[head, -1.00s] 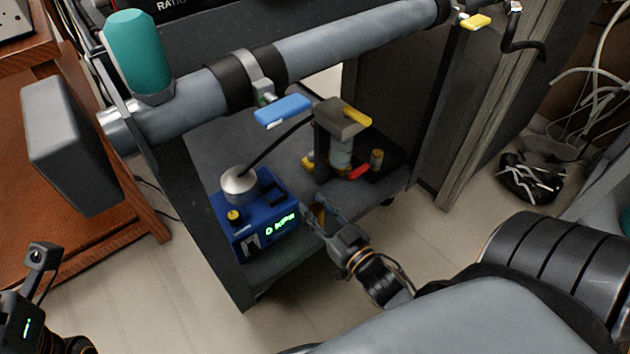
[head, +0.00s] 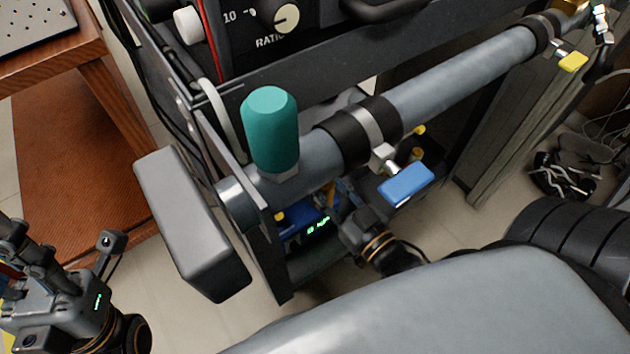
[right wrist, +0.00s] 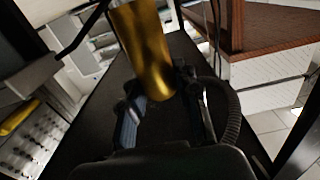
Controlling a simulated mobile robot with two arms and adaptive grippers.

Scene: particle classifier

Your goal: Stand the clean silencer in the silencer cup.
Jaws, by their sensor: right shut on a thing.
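A gold cylinder (right wrist: 147,50), which I take to be the clean silencer, is in my right gripper (right wrist: 160,105) in the right wrist view. The gripper is shut on it, and the cylinder sticks out past the fingers. In the head view my right gripper (head: 345,215) is low, beneath the grey pipe and beside the blue box; its fingers are partly hidden. My left gripper (head: 50,290) is at the lower left, away from the cart, its fingertips unclear at the picture's edge. I cannot make out the silencer cup in either view.
The grey pipe (head: 460,80) crosses above my right gripper, with a teal cylinder (head: 270,130) upright on it and a blue lever handle (head: 406,184) below. A grey block (head: 190,222) juts out at the left. The blue box (head: 300,222) is mostly hidden behind the pipe.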

